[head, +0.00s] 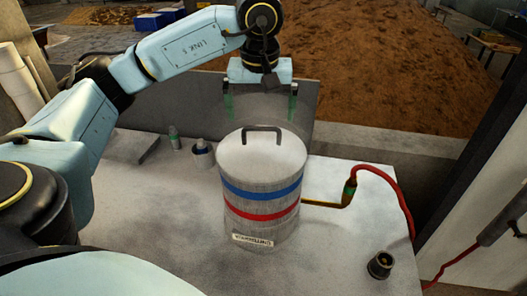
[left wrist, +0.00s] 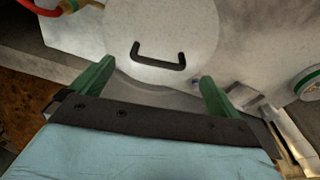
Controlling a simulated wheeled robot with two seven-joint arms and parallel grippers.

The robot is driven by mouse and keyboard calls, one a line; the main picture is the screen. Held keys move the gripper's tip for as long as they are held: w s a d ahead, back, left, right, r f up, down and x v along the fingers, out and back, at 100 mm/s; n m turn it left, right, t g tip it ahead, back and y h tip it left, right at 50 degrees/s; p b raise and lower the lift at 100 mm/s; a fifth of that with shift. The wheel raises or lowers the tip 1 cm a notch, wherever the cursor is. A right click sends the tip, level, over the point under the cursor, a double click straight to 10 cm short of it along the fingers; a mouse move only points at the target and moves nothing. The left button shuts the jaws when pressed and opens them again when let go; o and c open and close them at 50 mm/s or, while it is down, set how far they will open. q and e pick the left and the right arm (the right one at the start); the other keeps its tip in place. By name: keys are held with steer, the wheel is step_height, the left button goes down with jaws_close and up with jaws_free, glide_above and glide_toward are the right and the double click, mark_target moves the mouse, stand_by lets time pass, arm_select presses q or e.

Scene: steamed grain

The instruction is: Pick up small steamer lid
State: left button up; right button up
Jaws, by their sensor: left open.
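The small steamer lid (head: 261,151) is a pale round disc with a dark arched handle (head: 275,131). It sits on top of the steamer (head: 246,217), a grey cylinder with a blue and a red band, on the pale table. My left gripper (head: 261,105) hangs above and behind the lid, fingers down and open, with nothing between them. In the left wrist view, the lid (left wrist: 170,30) and its handle (left wrist: 158,54) lie beyond the two green fingers (left wrist: 155,88), apart from them. My right gripper is not in view.
A red hose (head: 396,190) joins a brass pipe at the steamer's right side. A small dark metal cup (head: 380,265) stands at front right. Two small bottles (head: 201,153) stand left of the steamer. The table's left front (head: 150,215) is clear.

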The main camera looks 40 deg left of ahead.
mark_target(262, 128)
arm_select(q)
steer(key=shift+w+f, duration=0.1)
steer(key=shift+f, duration=0.65)
steer(key=shift+a+f, duration=0.1)
steer(key=shift+f, duration=0.2)
steer(key=shift+w+f, duration=0.1)
steer(key=shift+f, duration=0.5)
steer(key=f, duration=0.3)
steer(key=shift+w+a+f, duration=0.3)
steer(key=shift+w, duration=0.05)
steer(key=shift+f, duration=0.25)
steer(key=c, duration=1)
steer(key=shift+w, duration=0.1)
steer(key=shift+c, duration=0.9)
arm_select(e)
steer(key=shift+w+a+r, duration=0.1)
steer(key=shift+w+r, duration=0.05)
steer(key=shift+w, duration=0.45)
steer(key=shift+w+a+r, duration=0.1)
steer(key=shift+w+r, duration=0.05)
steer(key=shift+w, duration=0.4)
arm_select(q)
step_height(262, 128, up, 10)
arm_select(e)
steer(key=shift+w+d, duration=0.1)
